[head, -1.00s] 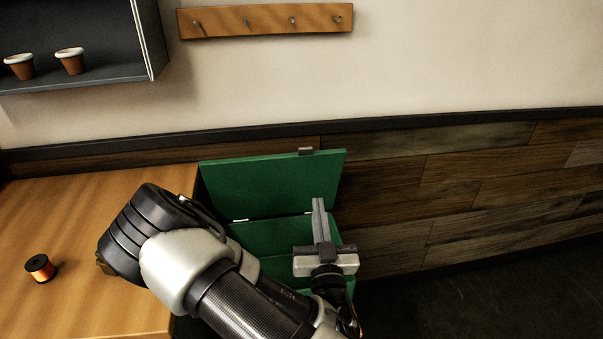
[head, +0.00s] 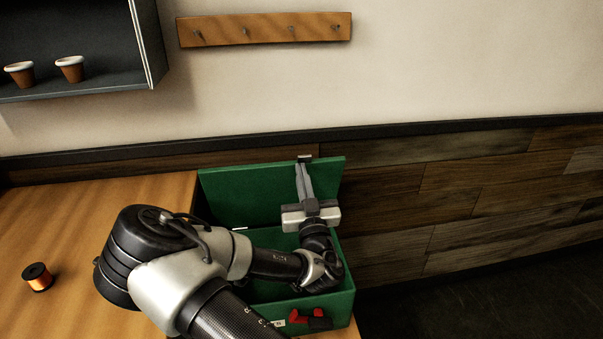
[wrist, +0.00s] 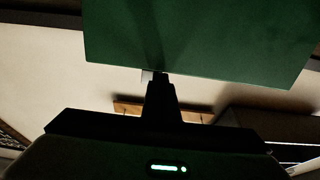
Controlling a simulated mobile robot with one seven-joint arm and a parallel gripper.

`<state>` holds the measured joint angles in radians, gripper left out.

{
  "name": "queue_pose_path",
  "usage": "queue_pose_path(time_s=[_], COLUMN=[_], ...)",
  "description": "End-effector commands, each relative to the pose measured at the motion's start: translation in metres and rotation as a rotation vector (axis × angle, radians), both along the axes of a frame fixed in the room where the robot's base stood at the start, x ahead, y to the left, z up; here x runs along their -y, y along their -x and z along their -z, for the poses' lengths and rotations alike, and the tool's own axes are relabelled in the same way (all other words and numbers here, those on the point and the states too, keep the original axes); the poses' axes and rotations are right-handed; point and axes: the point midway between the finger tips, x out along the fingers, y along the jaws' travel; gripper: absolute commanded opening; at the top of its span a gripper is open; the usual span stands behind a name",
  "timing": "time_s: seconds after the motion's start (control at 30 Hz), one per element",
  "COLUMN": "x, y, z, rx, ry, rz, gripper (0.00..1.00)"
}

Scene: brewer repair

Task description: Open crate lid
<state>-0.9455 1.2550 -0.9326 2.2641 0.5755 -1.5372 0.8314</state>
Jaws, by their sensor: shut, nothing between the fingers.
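The green crate (head: 341,300) stands at the right end of the wooden table. Whether the fingertips touch the lid I cannot tell. In the wrist view the lid (wrist: 200,40) fills the upper part, beyond my fingers (wrist: 160,85). My arm covers part of the crate's inside.
A red and black object (head: 312,318) is at the crate's front. An orange spool (head: 38,278) lies on the wooden table (head: 75,230) at left. A wall shelf (head: 85,88) holds two pots. A peg rail (head: 265,30) hangs above. The floor at right is clear.

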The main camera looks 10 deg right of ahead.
Motion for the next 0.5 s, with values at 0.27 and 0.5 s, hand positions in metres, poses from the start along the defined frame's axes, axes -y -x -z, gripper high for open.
queue_pose_path(time_s=[0.27, 0.5], x=[0.0002, 0.0008], y=[-0.0058, -0.0089], z=[-0.0015, -0.0062], rx=[-0.001, -0.01], ry=[0.0, -0.002], rz=[0.0, 0.001], gripper=[0.0, 0.0])
